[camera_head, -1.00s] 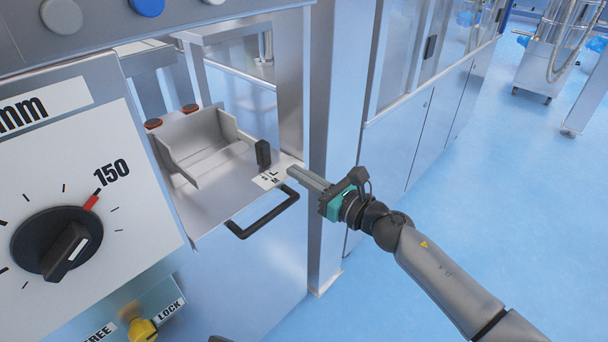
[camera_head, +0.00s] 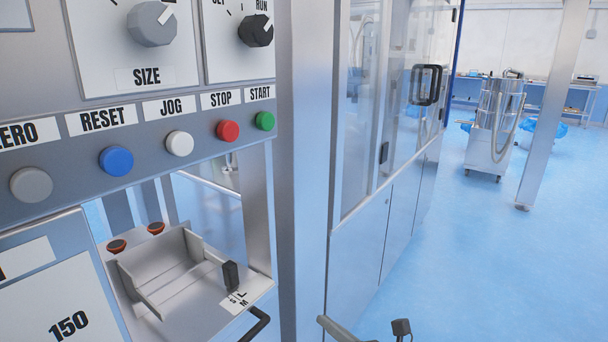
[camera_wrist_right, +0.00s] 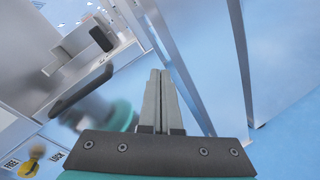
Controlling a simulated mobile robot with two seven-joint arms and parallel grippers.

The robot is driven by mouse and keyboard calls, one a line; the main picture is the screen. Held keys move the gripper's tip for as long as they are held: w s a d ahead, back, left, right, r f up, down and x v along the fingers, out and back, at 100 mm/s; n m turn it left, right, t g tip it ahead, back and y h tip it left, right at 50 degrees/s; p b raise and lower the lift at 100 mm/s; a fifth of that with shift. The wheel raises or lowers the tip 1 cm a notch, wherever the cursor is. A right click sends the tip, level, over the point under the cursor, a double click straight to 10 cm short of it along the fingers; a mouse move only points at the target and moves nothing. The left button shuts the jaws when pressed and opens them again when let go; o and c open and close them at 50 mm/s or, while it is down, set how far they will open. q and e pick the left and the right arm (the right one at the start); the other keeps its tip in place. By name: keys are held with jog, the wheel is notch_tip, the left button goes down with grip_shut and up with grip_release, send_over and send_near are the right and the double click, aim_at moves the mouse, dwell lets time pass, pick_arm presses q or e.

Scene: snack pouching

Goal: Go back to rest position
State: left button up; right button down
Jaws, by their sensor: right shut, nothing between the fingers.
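My right gripper (camera_wrist_right: 160,74) is shut and empty in the right wrist view, with its two grey fingers together. In the head view only the top of my right gripper (camera_head: 324,321) shows at the bottom edge, right of the machine's tray and apart from it. My left gripper does not show in the head view.
The machine's metal tray (camera_head: 190,310) with a black handle (camera_head: 259,324) stands at the lower left. Above it is a button panel (camera_head: 205,138). A steel post (camera_head: 302,170) and cabinets (camera_head: 372,245) stand beside it.

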jog(key=s+d+f+m+g+h+p, duration=0.1)
jog(key=s+d+f+m+h+p, duration=0.1)
jog(key=s+d+f+m+h, duration=0.45)
jog(key=s+d+f+m+g+h+p, duration=0.3)
jog(key=d+f+m, duration=0.4)
jog(key=f+m, duration=0.6)
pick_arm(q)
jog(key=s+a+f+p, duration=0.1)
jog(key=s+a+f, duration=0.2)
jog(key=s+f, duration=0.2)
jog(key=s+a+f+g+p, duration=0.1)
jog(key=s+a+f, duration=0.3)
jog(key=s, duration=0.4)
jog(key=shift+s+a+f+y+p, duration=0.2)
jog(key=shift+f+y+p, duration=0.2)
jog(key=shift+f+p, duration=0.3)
pick_arm(e)
jog(key=s+d+f+m+g, duration=0.1)
jog(key=s+m, duration=0.4)
jog(key=s, duration=0.5)
jog(key=s+d+f+m+g+h, duration=0.1)
jog(key=s+f+m, duration=0.4)
jog(key=s, duration=0.6)
jog(key=s+d+f+m+g+h, duration=0.1)
jog(key=s+f+m+g, duration=0.3)
jog(key=s, duration=0.6)
jog(key=shift+s+d+f+m+g, duration=0.3)
jog(key=shift+d+f+m, duration=0.25)
jog(key=shift+d+f, duration=0.3)
